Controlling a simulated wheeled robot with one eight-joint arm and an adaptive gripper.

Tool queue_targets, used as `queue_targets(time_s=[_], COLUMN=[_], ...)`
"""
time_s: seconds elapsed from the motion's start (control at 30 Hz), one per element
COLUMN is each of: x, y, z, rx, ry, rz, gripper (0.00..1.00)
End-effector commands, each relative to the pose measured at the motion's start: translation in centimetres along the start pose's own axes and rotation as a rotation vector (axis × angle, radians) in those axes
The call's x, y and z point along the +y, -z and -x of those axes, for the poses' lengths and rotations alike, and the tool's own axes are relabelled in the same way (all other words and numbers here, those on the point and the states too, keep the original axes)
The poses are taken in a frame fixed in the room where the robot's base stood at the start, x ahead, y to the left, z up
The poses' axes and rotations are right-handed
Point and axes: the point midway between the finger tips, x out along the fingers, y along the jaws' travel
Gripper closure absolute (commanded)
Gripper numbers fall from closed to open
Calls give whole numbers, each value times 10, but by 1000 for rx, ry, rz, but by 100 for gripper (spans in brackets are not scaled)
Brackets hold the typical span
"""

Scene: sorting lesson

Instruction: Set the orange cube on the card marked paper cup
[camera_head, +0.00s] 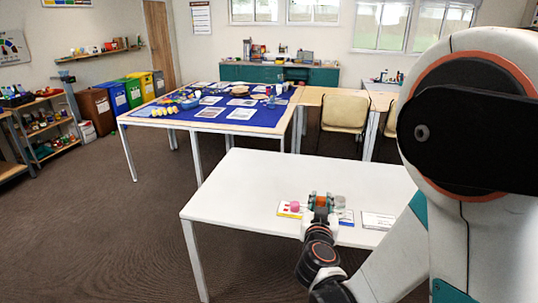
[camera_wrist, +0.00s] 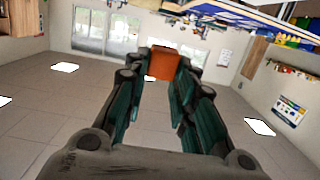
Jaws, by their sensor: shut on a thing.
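The orange cube (camera_wrist: 163,64) is held between the fingertips of my gripper (camera_wrist: 164,72) in the wrist view. In the head view the cube (camera_head: 320,201) shows small between the fingers of my gripper (camera_head: 321,203), over the white table's near part. A left card (camera_head: 284,212) with a yellow edge, a middle card (camera_head: 347,217) with blue on it and a right white card (camera_head: 378,220) lie on the table. Their print is too small to read, so I cannot tell which is marked paper cup. My gripper hides part of the area between the left and middle cards.
A pink object (camera_head: 295,206) is at the left card, and a grey round object (camera_head: 340,201) is by the middle card. The white table (camera_head: 250,185) is clear on its left and back. A blue-covered table (camera_head: 180,113) with cards and small items stands behind.

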Motion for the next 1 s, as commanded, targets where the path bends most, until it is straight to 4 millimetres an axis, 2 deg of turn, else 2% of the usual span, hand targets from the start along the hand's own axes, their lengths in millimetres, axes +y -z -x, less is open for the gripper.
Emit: queue_targets(time_s=[0.07, 0.17, 0.27, 0.4, 0.7, 0.83, 1.0], x=[-3, -12, -27, -51, -88, -96, -102], y=[0, 1, 1, 1, -2, -4, -6], z=[-8, -30, -67, -130, -252, -289, -316], rx=[0, 0, 0, -1, 0, 0, 0], ry=[-1, -2, -3, -5, -11, -13, -14], rz=[0, 0, -1, -1, -2, -2, -2], gripper=[90, 90, 90, 90, 90, 90, 90])
